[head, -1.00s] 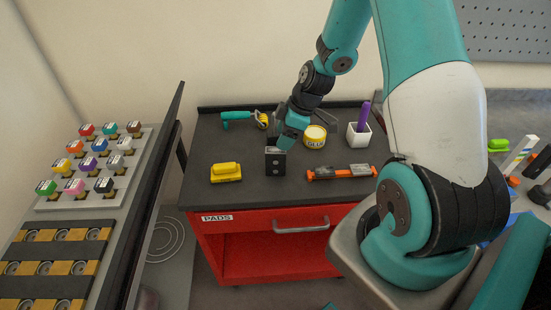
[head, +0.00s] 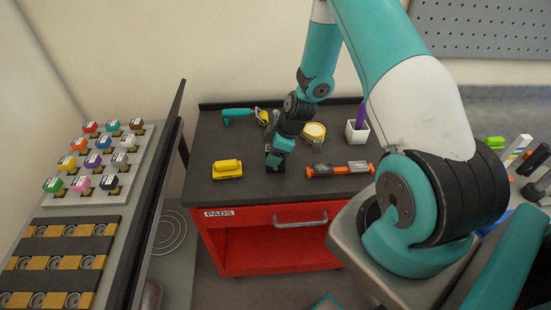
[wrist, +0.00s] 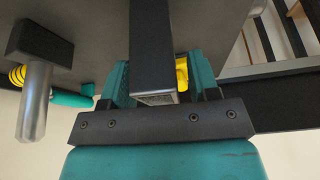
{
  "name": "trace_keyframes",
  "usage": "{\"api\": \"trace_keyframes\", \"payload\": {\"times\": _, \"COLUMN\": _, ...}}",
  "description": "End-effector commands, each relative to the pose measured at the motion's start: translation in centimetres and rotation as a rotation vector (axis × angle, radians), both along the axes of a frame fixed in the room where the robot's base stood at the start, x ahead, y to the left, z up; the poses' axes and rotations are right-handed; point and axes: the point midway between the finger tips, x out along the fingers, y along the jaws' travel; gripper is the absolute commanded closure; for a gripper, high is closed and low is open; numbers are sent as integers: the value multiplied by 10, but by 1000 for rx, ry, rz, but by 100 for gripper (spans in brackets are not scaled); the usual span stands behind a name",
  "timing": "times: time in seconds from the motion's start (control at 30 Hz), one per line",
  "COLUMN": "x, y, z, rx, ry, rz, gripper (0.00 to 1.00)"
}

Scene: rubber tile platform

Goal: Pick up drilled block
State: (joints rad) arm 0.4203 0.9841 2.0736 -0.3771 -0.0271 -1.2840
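The drilled block is a dark upright block (wrist: 152,45) with a paler grey end face, seen in the wrist view between the two teal fingers of my gripper (wrist: 160,88). A gap with yellow behind it shows between the block and the right finger, so the fingers are around the block and open. Contact on the left finger cannot be told. In the head view my gripper (head: 274,163) is low over the dark cart top and hides most of the block.
The dark cart top (head: 235,193) also holds a yellow item (head: 227,169) to the left, an orange and grey tool (head: 340,169) to the right, a teal-handled roller (head: 237,115), a yellow tin (head: 314,131) and a white cup (head: 357,132) behind. A rack (head: 60,203) stands left.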

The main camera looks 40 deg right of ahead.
Motion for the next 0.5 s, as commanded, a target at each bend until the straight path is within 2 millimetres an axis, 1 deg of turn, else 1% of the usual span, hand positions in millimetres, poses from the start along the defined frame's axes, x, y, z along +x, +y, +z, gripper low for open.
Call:
{"api": "trace_keyframes", "payload": {"times": 0.03, "x": 0, "y": 0, "z": 0, "rx": 0, "ry": 0, "rz": 0, "gripper": 57}}
{"api": "trace_keyframes", "payload": {"times": 0.07, "x": 0, "y": 0, "z": 0, "rx": 0, "ry": 0, "rz": 0, "gripper": 64}}
{"api": "trace_keyframes", "payload": {"times": 0.1, "x": 0, "y": 0, "z": 0, "rx": 0, "ry": 0, "rz": 0, "gripper": 73}}
{"api": "trace_keyframes", "payload": {"times": 0.17, "x": 0, "y": 0, "z": 0, "rx": 0, "ry": 0, "rz": 0, "gripper": 87}}
{"api": "trace_keyframes", "payload": {"times": 0.2, "x": 0, "y": 0, "z": 0, "rx": 0, "ry": 0, "rz": 0, "gripper": 96}}
{"api": "trace_keyframes", "payload": {"times": 0.23, "x": 0, "y": 0, "z": 0, "rx": 0, "ry": 0, "rz": 0, "gripper": 100}}
{"api": "trace_keyframes", "payload": {"times": 0.5, "x": 0, "y": 0, "z": 2, "rx": 1, "ry": -1, "rz": 0, "gripper": 100}}
